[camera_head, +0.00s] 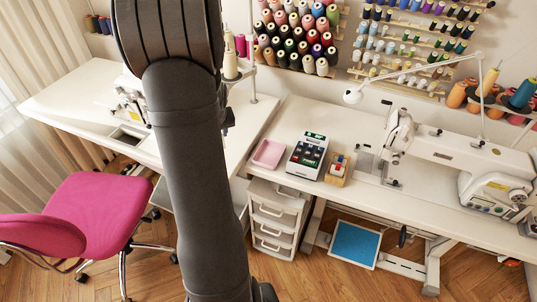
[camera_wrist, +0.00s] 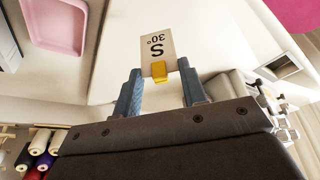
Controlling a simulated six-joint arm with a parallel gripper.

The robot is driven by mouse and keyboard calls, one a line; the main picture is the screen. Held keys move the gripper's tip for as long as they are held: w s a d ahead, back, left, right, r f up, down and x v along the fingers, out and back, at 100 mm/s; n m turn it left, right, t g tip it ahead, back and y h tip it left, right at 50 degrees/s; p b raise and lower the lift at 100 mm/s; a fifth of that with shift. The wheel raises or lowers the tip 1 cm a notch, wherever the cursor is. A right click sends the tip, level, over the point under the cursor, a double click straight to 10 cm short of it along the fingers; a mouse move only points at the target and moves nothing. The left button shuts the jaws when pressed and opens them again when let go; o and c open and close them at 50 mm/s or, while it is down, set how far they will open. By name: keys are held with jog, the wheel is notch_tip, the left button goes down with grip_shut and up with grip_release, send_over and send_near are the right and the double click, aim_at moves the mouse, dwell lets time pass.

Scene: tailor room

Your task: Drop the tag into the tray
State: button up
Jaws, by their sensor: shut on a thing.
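A tag (camera_wrist: 158,47), white with "S 30°" printed upside down in the picture and a yellow part at its lower end, is between the blue fingers of my gripper (camera_wrist: 159,70) in the wrist view. My gripper is shut on it. The pink tray (camera_head: 269,153) lies on the white table, left of the dark-topped box, in the head view. It also shows at the upper left of the wrist view (camera_wrist: 82,49), to the left of and apart from the tag. In the head view my arm hides the gripper and the tag.
Right of the tray stand a white box with a dark compartmented top (camera_head: 307,155) and a small wooden holder (camera_head: 338,170). A white sewing machine (camera_head: 460,155) is farther right. A thread stand (camera_head: 250,60) rises behind. Thread spools show at the wrist view's lower left (camera_wrist: 37,150).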

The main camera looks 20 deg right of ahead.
jog(key=s+d+r, duration=0.1)
jog(key=s+d, duration=0.2)
jog(key=d, duration=1.6)
jog(key=shift+w+d+f, duration=0.1)
jog(key=shift+d+f, duration=0.05)
jog(key=shift+f, duration=1.25)
jog(key=shift+w+d+f, duration=0.1)
jog(key=shift+f, duration=1.3)
jog(key=o, duration=1.1)
jog(key=v, duration=1.7)
jog(key=shift+s, duration=0.3)
jog(key=shift+d, duration=0.15)
